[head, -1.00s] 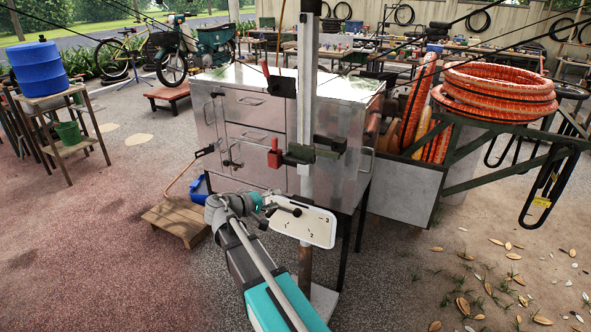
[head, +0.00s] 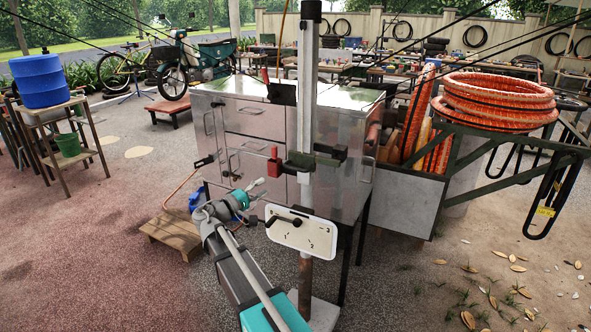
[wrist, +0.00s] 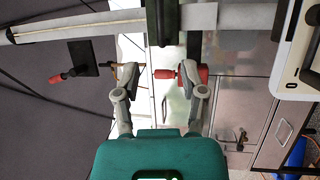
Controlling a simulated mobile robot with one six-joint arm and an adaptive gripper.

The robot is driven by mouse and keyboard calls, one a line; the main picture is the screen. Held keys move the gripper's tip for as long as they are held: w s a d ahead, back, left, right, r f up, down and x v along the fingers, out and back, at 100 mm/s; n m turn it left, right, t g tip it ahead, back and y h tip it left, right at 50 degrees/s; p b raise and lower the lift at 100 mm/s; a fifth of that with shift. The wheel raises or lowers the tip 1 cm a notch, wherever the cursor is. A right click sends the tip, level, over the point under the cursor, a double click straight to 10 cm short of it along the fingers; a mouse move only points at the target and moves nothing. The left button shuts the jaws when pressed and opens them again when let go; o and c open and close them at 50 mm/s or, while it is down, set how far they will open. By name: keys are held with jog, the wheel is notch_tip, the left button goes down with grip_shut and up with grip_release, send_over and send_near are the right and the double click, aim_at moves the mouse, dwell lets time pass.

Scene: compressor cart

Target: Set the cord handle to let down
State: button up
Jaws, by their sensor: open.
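A metal post (head: 307,130) stands in front of the steel cabinet. On it sits a dark sliding bracket (head: 328,151) with a small upright red handle (head: 275,158) at its left. Higher up, a black block (head: 283,93) carries a thin red lever (head: 265,76). Lower down, a white plate (head: 318,237) with numbered marks bears a black crank (head: 283,220). My gripper (head: 262,187) is open, just below and left of the small red handle. In the wrist view my gripper (wrist: 158,76) has the red handle (wrist: 165,74) showing between its fingers, nearer the right one; contact cannot be told.
The steel cabinet (head: 245,115) stands close behind the post. Orange hose coils (head: 495,100) lie on a rack at the right. A wooden step (head: 172,235) is at the lower left. Open ground lies to both sides.

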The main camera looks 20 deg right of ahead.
aim_at(294, 169)
jog(key=p+x, duration=0.2)
jog(key=x, duration=1.1)
jog(key=shift+d, duration=0.3)
grip_shut()
